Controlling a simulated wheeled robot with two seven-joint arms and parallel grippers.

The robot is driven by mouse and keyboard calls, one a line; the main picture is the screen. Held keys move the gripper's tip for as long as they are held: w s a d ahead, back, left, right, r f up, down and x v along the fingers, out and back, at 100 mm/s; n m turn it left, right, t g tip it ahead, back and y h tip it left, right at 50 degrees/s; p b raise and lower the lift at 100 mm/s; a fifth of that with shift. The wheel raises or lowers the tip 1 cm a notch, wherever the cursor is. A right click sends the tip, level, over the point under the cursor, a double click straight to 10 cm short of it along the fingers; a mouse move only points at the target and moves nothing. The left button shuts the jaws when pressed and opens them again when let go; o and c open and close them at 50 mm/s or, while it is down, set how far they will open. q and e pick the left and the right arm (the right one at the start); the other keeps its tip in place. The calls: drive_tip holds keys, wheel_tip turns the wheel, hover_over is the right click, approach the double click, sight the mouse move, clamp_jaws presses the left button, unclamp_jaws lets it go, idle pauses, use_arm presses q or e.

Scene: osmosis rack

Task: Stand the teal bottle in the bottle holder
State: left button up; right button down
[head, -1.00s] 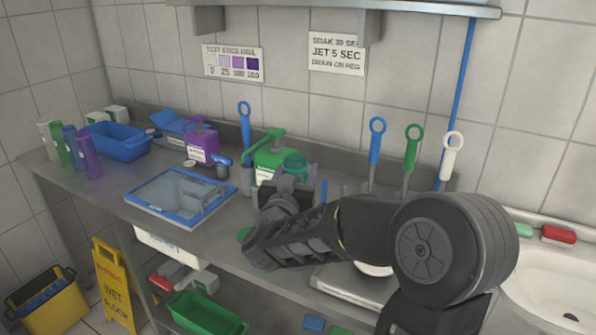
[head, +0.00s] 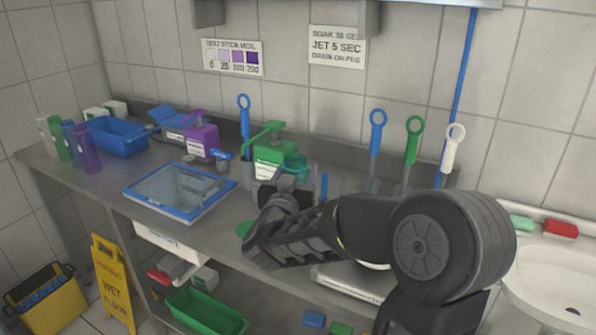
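A teal round rim (head: 296,164) shows just above my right gripper (head: 298,178), in front of the green pump jug (head: 272,155). It may be the top of the teal bottle; its lower part is hidden by the gripper. My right arm reaches in from the right over the counter. The two fingers appear to stand on either side of the teal thing, but their grip on it is too small to tell. I cannot make out the bottle holder with certainty. My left gripper is not in view.
A blue tub (head: 118,137) and several upright coloured bottles (head: 86,150) stand at left. Brushes (head: 376,150) stand upright at the back. A white sink (head: 560,280) is at right.

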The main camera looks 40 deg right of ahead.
drive_tip(key=shift+f+b, duration=1.75)
drive_tip(key=shift+f, duration=0.5)
drive_tip(key=shift+f+b, duration=1.5)
drive_tip(key=shift+f, duration=0.45)
drive_tip(key=shift+c, duration=2.3)
unclamp_jaws()
drive_tip(key=shift+o, duration=0.3)
drive_tip(key=o, duration=0.4)
